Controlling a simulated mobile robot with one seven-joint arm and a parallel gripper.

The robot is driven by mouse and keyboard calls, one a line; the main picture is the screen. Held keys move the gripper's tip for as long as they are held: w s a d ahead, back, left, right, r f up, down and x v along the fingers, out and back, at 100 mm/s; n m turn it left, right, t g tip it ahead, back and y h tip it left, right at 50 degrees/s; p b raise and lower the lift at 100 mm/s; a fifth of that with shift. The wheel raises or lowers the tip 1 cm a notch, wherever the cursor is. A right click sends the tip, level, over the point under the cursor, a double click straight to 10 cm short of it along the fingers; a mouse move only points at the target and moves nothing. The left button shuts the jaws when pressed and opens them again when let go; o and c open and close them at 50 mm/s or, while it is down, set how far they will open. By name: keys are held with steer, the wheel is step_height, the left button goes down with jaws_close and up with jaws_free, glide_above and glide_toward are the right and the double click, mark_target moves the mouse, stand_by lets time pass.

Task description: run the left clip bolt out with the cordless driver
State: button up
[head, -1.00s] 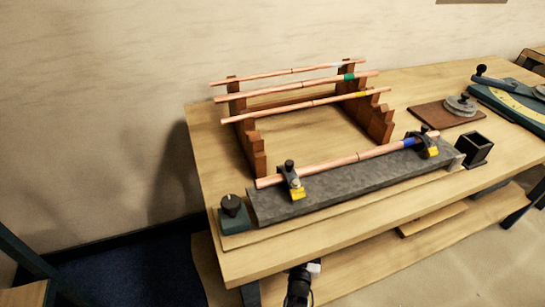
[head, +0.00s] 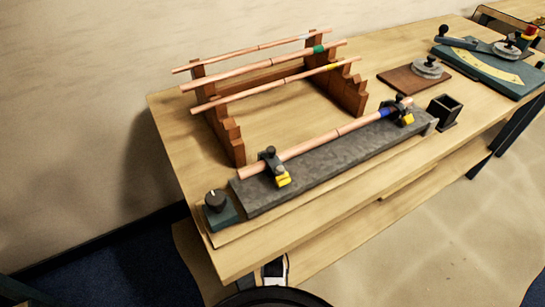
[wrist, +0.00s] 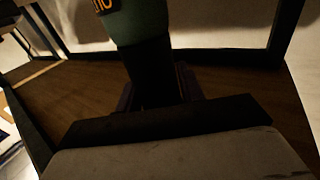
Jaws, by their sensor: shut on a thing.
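The left clip (head: 272,168), dark with a black knob-like bolt head on top and a yellow foot, sits over a copper pipe on the left part of the grey block (head: 335,157). A matching right clip (head: 403,114) stands near the pipe's blue band. In the wrist view, the cordless driver (wrist: 147,22) shows as a dark green body with orange lettering and a black lower part. My gripper (wrist: 158,92) is shut on it, though the fingers are dark and hard to make out. The head view does not clearly show the gripper or the driver.
A wooden rack (head: 232,138) holds several copper pipes behind the block. A black knob on a teal base (head: 218,212) stands at the block's left end. A black open box (head: 443,112) is at its right. A brown board (head: 414,80) lies behind that.

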steer(key=shift+r, duration=0.2)
step_height(320, 180, up, 6)
steer(key=p, duration=0.5)
steer(key=shift+r, duration=0.15)
steer(key=shift+r+p, duration=0.4)
steer(key=shift+r, duration=0.8)
